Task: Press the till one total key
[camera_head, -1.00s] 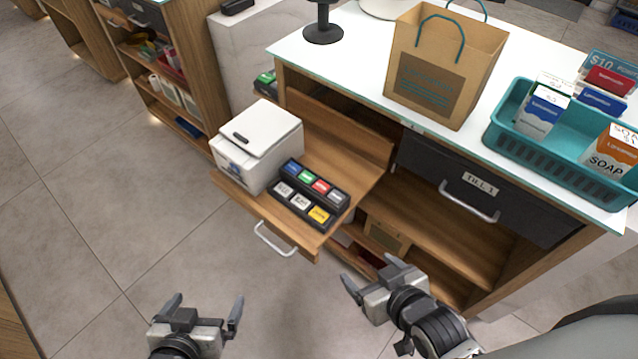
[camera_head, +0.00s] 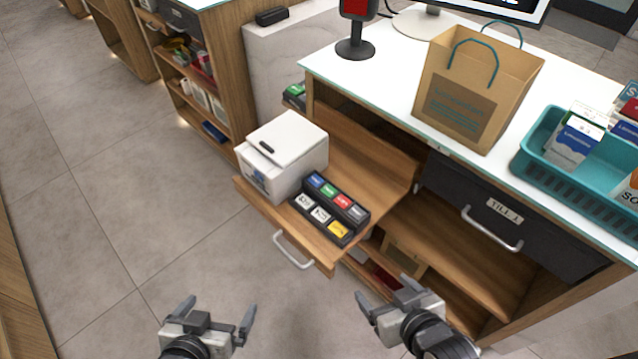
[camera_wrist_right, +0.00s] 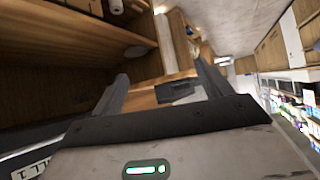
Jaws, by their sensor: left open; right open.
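A black keypad (camera_head: 322,227) with several coloured keys sits on a pulled-out wooden shelf (camera_head: 245,194) under the counter. Its front row holds two pale keys and a yellow key (camera_head: 339,229); the back row has blue, green, red and grey keys. The key labels are too small to read surely. A white box-shaped printer (camera_head: 285,155) stands just left of the keypad. My left gripper (camera_head: 217,312) is open and empty, over the floor in front of the shelf. My right gripper (camera_head: 385,299) is open and empty, right of and nearer than the keypad. Its open fingers also show in the right wrist view (camera_wrist_right: 160,85).
A closed dark drawer marked TILL 1 (camera_head: 510,217) is at the right. On the white counter stand a paper bag (camera_head: 465,105), a teal basket (camera_head: 575,185) and a black stand (camera_head: 355,48). The floor at left is clear.

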